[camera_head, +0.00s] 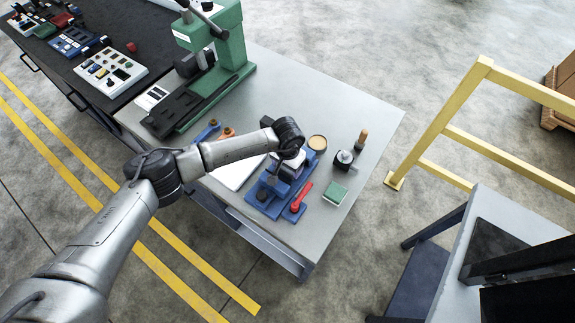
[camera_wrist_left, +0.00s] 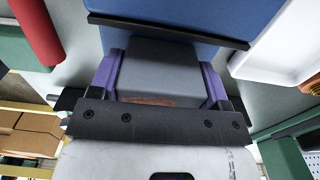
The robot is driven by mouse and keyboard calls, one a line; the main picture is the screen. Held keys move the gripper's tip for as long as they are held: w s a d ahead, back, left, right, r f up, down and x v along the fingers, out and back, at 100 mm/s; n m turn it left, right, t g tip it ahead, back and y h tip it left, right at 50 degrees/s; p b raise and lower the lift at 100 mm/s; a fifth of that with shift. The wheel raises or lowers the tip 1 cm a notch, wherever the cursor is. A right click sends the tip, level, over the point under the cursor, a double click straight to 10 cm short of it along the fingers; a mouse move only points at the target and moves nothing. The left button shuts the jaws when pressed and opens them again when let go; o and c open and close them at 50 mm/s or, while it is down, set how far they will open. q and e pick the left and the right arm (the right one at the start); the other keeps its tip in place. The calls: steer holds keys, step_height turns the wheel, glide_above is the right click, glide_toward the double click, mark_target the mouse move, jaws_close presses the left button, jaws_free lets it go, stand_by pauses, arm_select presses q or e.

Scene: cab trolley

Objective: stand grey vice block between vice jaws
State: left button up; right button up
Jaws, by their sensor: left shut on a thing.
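The grey vice block (camera_wrist_left: 163,72) is held between the purple fingers of my left gripper (camera_wrist_left: 160,78) in the left wrist view. The blue vice (camera_wrist_left: 190,14) lies just past the block there, with a dark jaw strip (camera_wrist_left: 165,29) along its edge. The block's far edge appears close to this strip; I cannot tell whether they touch. In the head view my left arm reaches over the blue vice (camera_head: 262,207) and partly hides it. The block is not clear in that view. My right gripper is not in view.
A red lever (camera_head: 301,196) lies right of the vice, with a green-topped block (camera_head: 335,193) beyond. A dark stamp-like object (camera_head: 344,158) and a round tin (camera_head: 318,142) stand behind. A green press (camera_head: 215,55) stands at the back left.

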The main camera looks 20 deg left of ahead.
arm_select(q)
steer(key=o, duration=1.3)
steer(key=shift+c, duration=0.2)
step_height(320, 180, up, 14)
steer(key=shift+b, duration=0.4)
